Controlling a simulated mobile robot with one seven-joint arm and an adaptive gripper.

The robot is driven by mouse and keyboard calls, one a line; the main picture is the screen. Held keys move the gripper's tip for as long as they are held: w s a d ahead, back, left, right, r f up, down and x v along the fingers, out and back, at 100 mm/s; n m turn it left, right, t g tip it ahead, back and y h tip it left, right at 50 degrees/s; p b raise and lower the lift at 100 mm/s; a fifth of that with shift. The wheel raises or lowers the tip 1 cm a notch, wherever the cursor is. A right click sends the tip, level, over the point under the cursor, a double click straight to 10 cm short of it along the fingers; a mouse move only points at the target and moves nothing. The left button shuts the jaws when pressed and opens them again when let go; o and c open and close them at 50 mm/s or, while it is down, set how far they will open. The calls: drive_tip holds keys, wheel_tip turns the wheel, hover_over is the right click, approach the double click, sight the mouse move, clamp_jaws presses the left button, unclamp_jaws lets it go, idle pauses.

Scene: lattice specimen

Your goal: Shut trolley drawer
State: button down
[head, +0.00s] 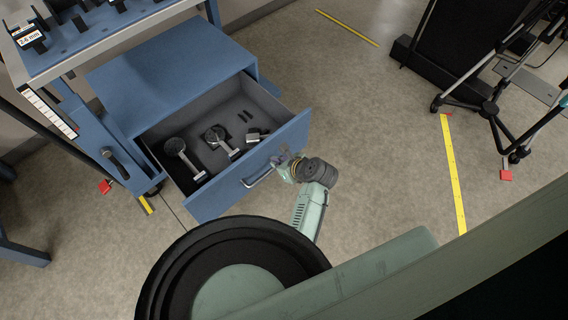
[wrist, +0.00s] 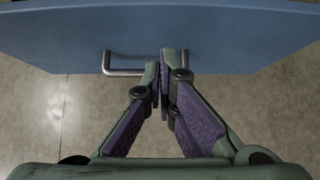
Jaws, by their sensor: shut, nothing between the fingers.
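The blue trolley drawer (head: 256,158) is pulled out of its blue cabinet (head: 165,75) in the head view. Several metal tools lie inside it. A silver bar handle (head: 258,178) is on its front panel, and the handle also shows in the wrist view (wrist: 124,72). My gripper (wrist: 164,56) is shut and empty, with its fingertips at the drawer front beside the right part of the handle. In the head view my gripper (head: 283,160) is at the front panel, right of the handle. I cannot tell whether the fingertips touch the panel.
A blue bench (head: 85,35) stands over the cabinet at the upper left. A black stand with wheeled legs (head: 490,108) is at the upper right. Yellow floor strips (head: 453,175) mark the floor. The floor right of the drawer is clear.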

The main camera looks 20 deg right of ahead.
drive_tip(key=w, duration=0.1)
drive_tip(key=w+a, duration=0.1)
drive_tip(key=w, duration=0.1)
drive_tip(key=w+f, duration=0.1)
drive_tip(key=w, duration=0.1)
drive_tip(key=shift+a+f+p, duration=0.1)
drive_tip(key=shift+a+p, duration=0.2)
drive_tip(key=shift+a, duration=0.1)
